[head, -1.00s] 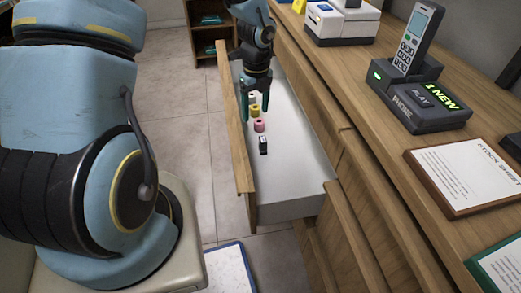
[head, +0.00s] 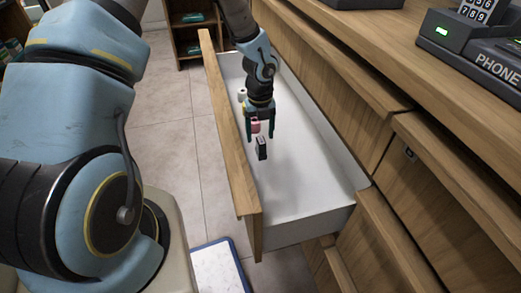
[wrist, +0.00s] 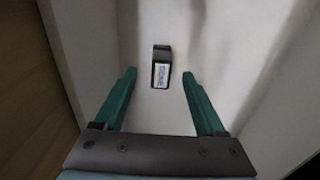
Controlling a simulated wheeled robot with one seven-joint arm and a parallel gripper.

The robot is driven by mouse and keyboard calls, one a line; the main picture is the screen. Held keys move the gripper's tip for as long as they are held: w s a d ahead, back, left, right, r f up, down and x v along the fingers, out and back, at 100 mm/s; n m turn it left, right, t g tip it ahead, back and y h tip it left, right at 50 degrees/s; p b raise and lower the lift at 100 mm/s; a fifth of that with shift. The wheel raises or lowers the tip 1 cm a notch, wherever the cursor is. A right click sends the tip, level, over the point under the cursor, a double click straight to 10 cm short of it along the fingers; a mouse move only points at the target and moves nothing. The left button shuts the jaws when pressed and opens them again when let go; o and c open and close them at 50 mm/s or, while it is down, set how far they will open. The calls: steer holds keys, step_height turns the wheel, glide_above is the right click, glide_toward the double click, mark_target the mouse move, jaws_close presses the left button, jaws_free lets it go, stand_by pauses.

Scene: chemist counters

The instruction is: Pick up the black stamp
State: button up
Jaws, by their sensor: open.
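The black stamp (head: 262,148) lies in the open white drawer (head: 300,195), nearer to me than the other small items. In the wrist view the black stamp (wrist: 161,68) has a pale label with lettering and lies ahead of the fingertips, roughly centred between them. My gripper (head: 260,136) is above the drawer by the stamp, pointing down. In the wrist view my gripper (wrist: 158,74) has its two green fingers apart with nothing between them. The exact height above the stamp is hard to tell.
A pink-red item (head: 255,126) sits just behind the stamp, partly behind my gripper, and a whitish item (head: 242,94) lies farther back. The drawer's wooden front (head: 228,130) rises on the left, with the counter (head: 370,65) on the right. The drawer's near part is clear.

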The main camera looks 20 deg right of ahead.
mark_target(261, 149)
steer(key=f, duration=0.3)
steer(key=f+b, duration=0.1)
steer(key=f, duration=0.3)
steer(key=shift+s, duration=0.2)
steer(key=shift+r, duration=0.1)
steer(key=shift+c, duration=0.2)
jaws_close()
